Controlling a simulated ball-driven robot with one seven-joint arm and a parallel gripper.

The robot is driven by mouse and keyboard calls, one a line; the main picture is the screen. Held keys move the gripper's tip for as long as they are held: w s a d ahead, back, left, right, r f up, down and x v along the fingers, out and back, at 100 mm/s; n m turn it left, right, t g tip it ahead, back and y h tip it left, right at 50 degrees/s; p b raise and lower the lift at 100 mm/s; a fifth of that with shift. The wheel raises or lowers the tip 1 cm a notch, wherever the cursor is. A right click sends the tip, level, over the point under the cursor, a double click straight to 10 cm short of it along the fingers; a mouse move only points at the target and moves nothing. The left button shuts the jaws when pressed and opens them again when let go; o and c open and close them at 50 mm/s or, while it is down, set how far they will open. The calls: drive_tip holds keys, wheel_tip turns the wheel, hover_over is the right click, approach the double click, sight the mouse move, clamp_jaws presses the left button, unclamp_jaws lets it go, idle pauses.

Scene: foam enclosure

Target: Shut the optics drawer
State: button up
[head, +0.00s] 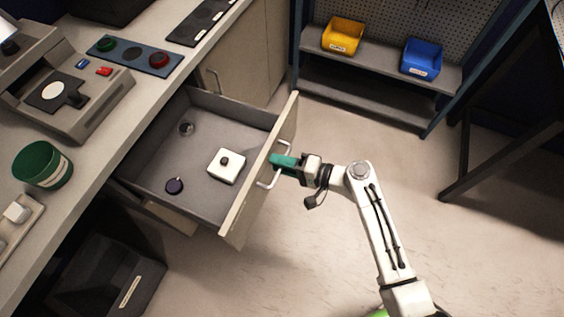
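The drawer (205,133) is pulled well out from under the bench, and its inside shows from above. A white square piece with a dark knob (226,166), a dark purple round piece (174,186) and a small dark round piece (186,128) lie on its floor. Its pale front panel (240,215) carries a light bar handle (270,181). My gripper (277,161) is at the outer side of the front panel, by the handle, with its teal fingers pointing at the panel. I cannot tell whether the fingers touch the handle or whether they are open or shut.
A shelf rack with a yellow bin (343,36) and a blue bin (422,58) stands behind. The floor (440,235) at right is clear.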

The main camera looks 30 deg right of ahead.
drive_tip(key=shift+c, duration=0.3)
clamp_jaws()
drive_tip(key=shift+w, duration=0.1)
drive_tip(key=r+b+x, duration=0.3)
drive_tip(key=x, duration=1)
drive_tip(key=w+r+b+x, duration=0.1)
drive_tip(key=b+x, duration=0.3)
drive_tip(key=x, duration=1)
drive_tip(key=shift+w+a+r, duration=0.2)
drive_tip(key=shift+a+r, duration=0.3)
drive_tip(key=shift+r, duration=0.25)
drive_tip(key=shift+o, duration=0.3)
unclamp_jaws()
drive_tip(key=shift+s, duration=0.1)
